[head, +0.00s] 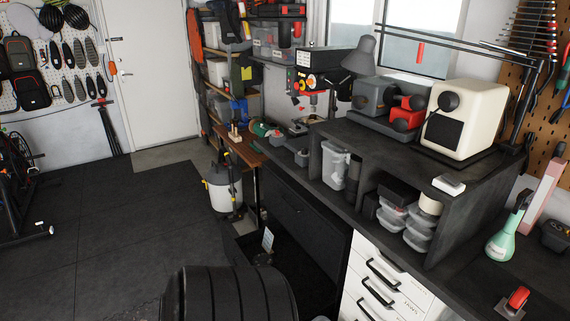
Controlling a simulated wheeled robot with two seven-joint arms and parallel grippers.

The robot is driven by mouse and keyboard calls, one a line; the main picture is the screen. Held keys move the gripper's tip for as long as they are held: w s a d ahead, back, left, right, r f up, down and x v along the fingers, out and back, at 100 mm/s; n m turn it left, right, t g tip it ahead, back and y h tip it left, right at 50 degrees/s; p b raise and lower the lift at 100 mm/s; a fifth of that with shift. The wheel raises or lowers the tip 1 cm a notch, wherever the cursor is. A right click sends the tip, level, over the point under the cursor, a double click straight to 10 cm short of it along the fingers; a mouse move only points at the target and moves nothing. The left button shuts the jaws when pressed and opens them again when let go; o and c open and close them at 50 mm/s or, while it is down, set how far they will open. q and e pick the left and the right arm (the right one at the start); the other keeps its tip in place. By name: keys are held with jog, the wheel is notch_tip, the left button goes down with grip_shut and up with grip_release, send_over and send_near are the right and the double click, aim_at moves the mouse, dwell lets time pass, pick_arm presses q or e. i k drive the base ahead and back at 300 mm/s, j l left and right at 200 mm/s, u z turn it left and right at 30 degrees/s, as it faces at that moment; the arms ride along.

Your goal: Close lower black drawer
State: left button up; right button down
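The lower black drawer (296,268) is pulled out below the workbench, in the lower middle of the head view. Its inside is dark, and a small item with a white label (267,240) stands in it. The upper black drawer (294,208) directly above appears shut. The near part of the lower drawer is hidden behind a large black ribbed rounded shape at the bottom of the view. Neither of my grippers is in view.
White drawers (385,285) with black handles stand right of the black drawers. The dark workbench (345,208) runs above them, with clear containers and a shelf unit. A white-and-black canister (222,188) stands beyond the drawer. The floor (90,240) at left is mostly clear.

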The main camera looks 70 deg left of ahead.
aim_at(315, 293)
jog(key=u, duration=2.7)
jog(key=i+j+z, duration=0.25)
jog(key=i+j, duration=0.2)
